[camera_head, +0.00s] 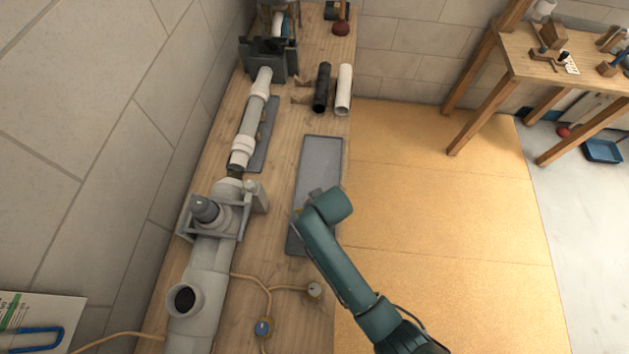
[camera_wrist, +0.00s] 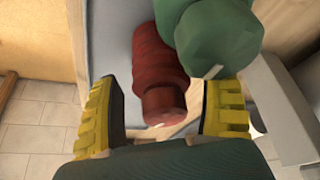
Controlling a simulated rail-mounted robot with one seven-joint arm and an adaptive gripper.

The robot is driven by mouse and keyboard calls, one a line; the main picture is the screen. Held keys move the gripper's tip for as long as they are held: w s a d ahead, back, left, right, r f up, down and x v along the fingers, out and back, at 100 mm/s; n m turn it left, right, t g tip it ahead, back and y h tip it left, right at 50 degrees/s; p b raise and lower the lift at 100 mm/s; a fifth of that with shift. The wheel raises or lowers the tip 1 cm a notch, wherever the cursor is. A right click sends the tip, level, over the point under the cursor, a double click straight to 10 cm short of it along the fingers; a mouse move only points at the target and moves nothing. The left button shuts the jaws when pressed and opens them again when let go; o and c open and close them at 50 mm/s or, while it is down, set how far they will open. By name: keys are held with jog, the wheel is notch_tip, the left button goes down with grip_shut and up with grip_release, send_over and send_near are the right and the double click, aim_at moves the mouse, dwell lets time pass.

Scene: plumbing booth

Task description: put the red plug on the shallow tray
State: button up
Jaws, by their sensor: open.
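The red plug (camera_wrist: 158,62) lies between the two yellow-padded fingers of my gripper (camera_wrist: 162,112) in the wrist view. The fingers are open, with a visible gap on each side of the plug's lower end. Behind the plug is a grey-blue surface that looks like the shallow tray (camera_wrist: 108,35). I cannot tell whether the plug touches it. In the head view the long grey shallow tray (camera_head: 320,162) lies on the wooden bench, and my arm reaches over its near part. The arm hides the plug and most of my gripper there.
A rounded green piece (camera_wrist: 212,42) is close to the right of the plug. White and grey pipework (camera_head: 250,125) runs along the bench's left. A black pipe (camera_head: 322,88) and a white pipe (camera_head: 344,90) lie beyond the tray. A cord (camera_head: 268,290) lies nearer.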

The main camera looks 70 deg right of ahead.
jog(key=p+v, duration=0.2)
jog(key=v, duration=0.9)
jog(key=shift+a+r, duration=0.15)
jog(key=shift+r, duration=0.15)
jog(key=shift+s, duration=0.15)
jog(key=w+a+r+n+t+h, duration=0.1)
jog(key=w+a+r+n+t, duration=0.3)
jog(key=w+r, duration=0.65)
jog(key=w+a+r+n+t+h, duration=0.1)
jog(key=w+a+r+t, duration=0.2)
jog(key=w+r+t, duration=0.75)
jog(key=s+a+r+n+t+y, duration=0.1)
jog(key=a+r, duration=0.4)
jog(key=r, duration=0.5)
jog(key=s+a+r+n+t+y, duration=0.1)
jog(key=s+a+r+t+y, duration=0.1)
jog(key=a+r, duration=0.3)
jog(key=s+a+r+n+t+y, duration=0.1)
jog(key=a+r, duration=0.4)
jog(key=r, duration=0.9)
jog(key=shift+s+r+n+t+y, duration=0.25)
jog(key=shift+r+n+t+y, duration=0.15)
jog(key=shift+n, duration=0.1)
jog(key=shift+p, duration=0.3)
